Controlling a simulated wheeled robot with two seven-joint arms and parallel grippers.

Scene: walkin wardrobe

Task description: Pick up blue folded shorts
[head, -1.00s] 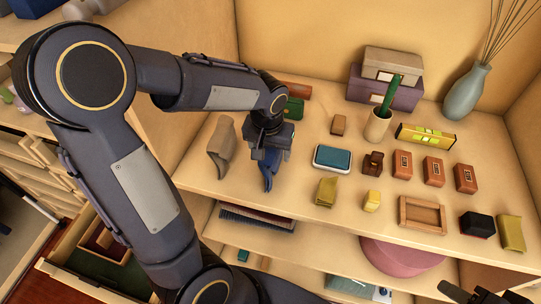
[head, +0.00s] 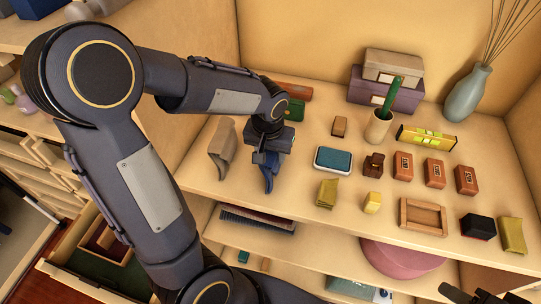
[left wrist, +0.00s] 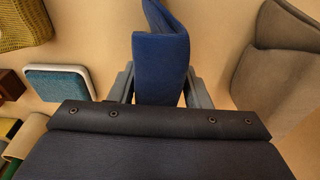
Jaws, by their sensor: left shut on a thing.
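The blue folded shorts (head: 270,174) show below my left gripper (head: 268,159) in the head view, over the upper shelf. In the left wrist view the blue folded shorts (left wrist: 160,60) stand between the two grey fingers of my left gripper (left wrist: 159,88), which is shut on them. Part of the shorts is hidden behind the gripper in both views. The head view does not show clearly whether the shorts touch the shelf.
A grey-brown folded garment (head: 223,146) stands just left of the shorts. A teal-topped box (head: 333,159) lies to the right, with several small boxes beyond. A green item (head: 293,110) is behind the gripper.

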